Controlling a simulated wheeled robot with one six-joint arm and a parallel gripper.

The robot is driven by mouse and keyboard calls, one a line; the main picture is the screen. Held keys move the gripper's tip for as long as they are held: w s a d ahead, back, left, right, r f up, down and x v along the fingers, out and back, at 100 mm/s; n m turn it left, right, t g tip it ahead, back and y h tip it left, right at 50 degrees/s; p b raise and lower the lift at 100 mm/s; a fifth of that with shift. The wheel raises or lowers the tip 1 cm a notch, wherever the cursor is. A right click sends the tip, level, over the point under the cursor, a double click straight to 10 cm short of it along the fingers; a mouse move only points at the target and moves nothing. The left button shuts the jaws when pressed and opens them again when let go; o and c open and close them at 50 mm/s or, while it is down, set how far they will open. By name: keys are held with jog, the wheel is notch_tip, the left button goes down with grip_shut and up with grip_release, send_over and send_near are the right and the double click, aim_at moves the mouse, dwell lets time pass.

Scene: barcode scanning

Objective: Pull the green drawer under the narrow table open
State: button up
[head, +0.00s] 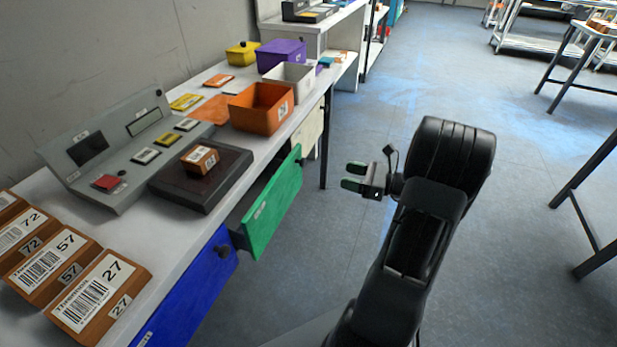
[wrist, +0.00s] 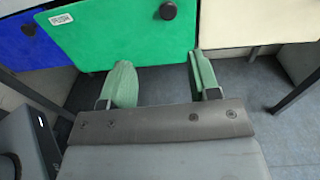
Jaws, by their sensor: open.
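The green drawer (head: 272,208) under the narrow table (head: 66,207) stands pulled out, with its front clear of the blue drawer beside it and a dark gap behind its front. Its round dark knob (head: 298,161) shows near the far end of its front. In the wrist view the green front (wrist: 125,35) fills the upper middle, and the knob (wrist: 168,10) is near the top edge. My gripper (head: 350,176) is open and empty, to the right of the drawer and apart from it. In the wrist view its two green fingers (wrist: 157,75) are spread below the knob.
A blue drawer (head: 190,292) is on the near side and a cream drawer (head: 307,132) on the far side. The tabletop holds a grey panel (head: 125,150), a dark pad (head: 225,178), an orange bin (head: 262,107) and brown boxes (head: 100,290). Floor (head: 330,230) around my arm is clear.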

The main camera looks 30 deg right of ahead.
aim_at(305, 163)
jog(key=shift+m+t, duration=0.3)
jog(key=shift+t, duration=0.1)
jog(key=b+x, duration=0.1)
jog(key=x, duration=0.7)
jog(key=b+x, duration=0.1)
jog(key=x, duration=0.4)
jog(key=shift+w+d+f+b, duration=0.25)
jog(key=shift+d+f+b, duration=0.1)
grip_shut()
